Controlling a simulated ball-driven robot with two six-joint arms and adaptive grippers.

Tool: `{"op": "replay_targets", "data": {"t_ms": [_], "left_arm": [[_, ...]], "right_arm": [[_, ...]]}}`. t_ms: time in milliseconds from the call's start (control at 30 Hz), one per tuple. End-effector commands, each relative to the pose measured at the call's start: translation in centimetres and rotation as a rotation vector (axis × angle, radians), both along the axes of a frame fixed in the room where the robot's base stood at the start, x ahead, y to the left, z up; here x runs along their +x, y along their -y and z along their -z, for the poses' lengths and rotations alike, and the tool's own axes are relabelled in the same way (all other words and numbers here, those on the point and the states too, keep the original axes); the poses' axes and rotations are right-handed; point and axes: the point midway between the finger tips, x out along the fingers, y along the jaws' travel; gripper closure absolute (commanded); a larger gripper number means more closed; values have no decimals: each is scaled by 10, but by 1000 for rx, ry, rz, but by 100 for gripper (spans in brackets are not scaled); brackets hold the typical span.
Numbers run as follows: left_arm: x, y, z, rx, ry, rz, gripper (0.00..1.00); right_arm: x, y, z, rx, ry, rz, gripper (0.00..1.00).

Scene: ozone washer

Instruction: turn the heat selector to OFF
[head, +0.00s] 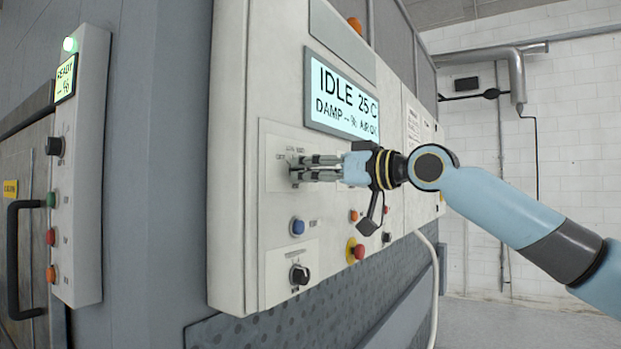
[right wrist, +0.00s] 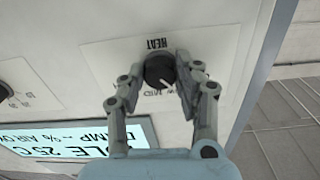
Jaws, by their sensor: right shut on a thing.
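The heat selector (right wrist: 158,70) is a round black knob with a white pointer line, on a pale plate. In the right wrist view its HEAT label appears upside down, and the pointer slants toward the lower right, near the printed MID. Some of the lettering is hidden by my fingers. My right gripper (right wrist: 160,76) is shut on the knob, one finger at each side. In the head view my right gripper (head: 298,169) meets the panel from the right and hides most of the knob. My left gripper is not in view.
The lit display (head: 342,97) reads IDLE 25 C, just above my right gripper. Below are a blue button (head: 297,227), a red stop button (head: 357,251) and another black knob (head: 299,275). A side panel (head: 85,170) with buttons stands at left.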

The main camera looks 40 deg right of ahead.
Motion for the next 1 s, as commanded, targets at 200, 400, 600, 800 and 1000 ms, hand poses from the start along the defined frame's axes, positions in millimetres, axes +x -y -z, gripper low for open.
{"op": "replay_targets", "data": {"t_ms": [200,400,600,800,1000], "left_arm": [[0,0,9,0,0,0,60],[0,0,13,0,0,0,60],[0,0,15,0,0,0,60],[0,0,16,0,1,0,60],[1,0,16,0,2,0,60]], "right_arm": [[0,0,2,-152,62,0,100],[0,1,2,-261,105,0,100],[0,1,2,-323,131,-1,100],[0,1,1,-348,141,0,100],[0,1,1,-349,141,0,100]]}}
